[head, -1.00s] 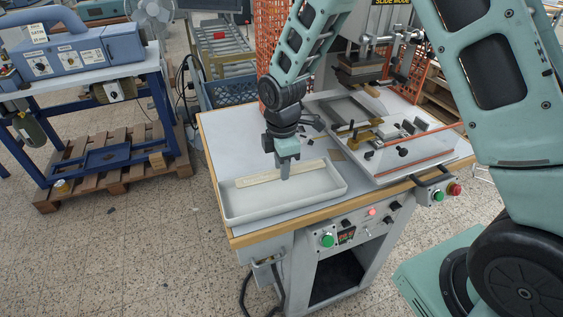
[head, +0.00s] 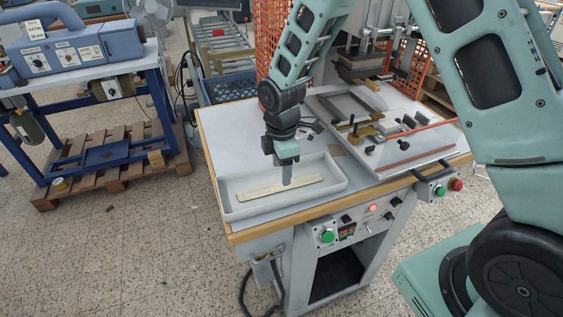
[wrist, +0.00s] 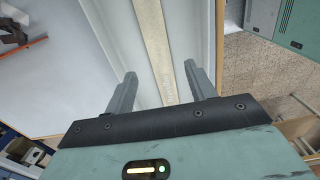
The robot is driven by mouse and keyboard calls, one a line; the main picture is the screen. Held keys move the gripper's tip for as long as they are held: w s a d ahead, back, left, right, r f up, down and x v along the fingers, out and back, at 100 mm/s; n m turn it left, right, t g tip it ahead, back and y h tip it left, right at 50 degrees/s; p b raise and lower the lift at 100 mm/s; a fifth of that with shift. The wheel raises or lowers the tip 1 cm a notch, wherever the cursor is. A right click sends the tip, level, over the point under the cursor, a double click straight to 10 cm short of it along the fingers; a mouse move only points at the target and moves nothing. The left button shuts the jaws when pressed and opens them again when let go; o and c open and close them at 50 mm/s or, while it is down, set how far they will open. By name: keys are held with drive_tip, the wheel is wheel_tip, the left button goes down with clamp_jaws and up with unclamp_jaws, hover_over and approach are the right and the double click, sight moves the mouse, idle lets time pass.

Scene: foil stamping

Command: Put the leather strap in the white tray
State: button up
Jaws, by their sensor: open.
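The leather strap (head: 262,191) is a long cream strip. It lies lengthwise on the floor of the white tray (head: 230,213), inside its walls, on the table's front left. My gripper (head: 286,184) points down over the tray, its tips close above the strap. In the wrist view, the open fingers (wrist: 160,72) stand apart on either side of the strap (wrist: 154,35), with gaps to it. The tray wall (wrist: 218,40) runs along the right there. The strap's near end is hidden behind my gripper's body in the wrist view.
The stamping press bed (head: 405,158) with brass and dark fittings stands right of the tray. Buttons (head: 328,236) line the front panel.

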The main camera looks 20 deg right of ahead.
wheel_tip(320, 180, up, 17)
drive_tip(key=b, duration=0.3)
drive_tip(key=shift+r+b, duration=0.2)
drive_tip(key=shift+b, duration=0.15)
drive_tip(key=s+a+f+m+b, duration=0.1)
drive_tip(key=s+a+f+m, duration=0.1)
drive_tip(key=s, duration=0.7)
drive_tip(key=s+a+f+m+b, duration=0.1)
drive_tip(key=s+f+m, duration=0.3)
drive_tip(key=s, duration=0.5)
drive_tip(key=s+a+f+m+b, duration=0.1)
drive_tip(key=s+a+f+m, duration=0.2)
drive_tip(key=s, duration=0.5)
drive_tip(key=shift+s+a+f+m+y+b, duration=0.2)
drive_tip(key=shift+s+m+y+b, duration=0.1)
drive_tip(key=shift+s+m+b, duration=0.1)
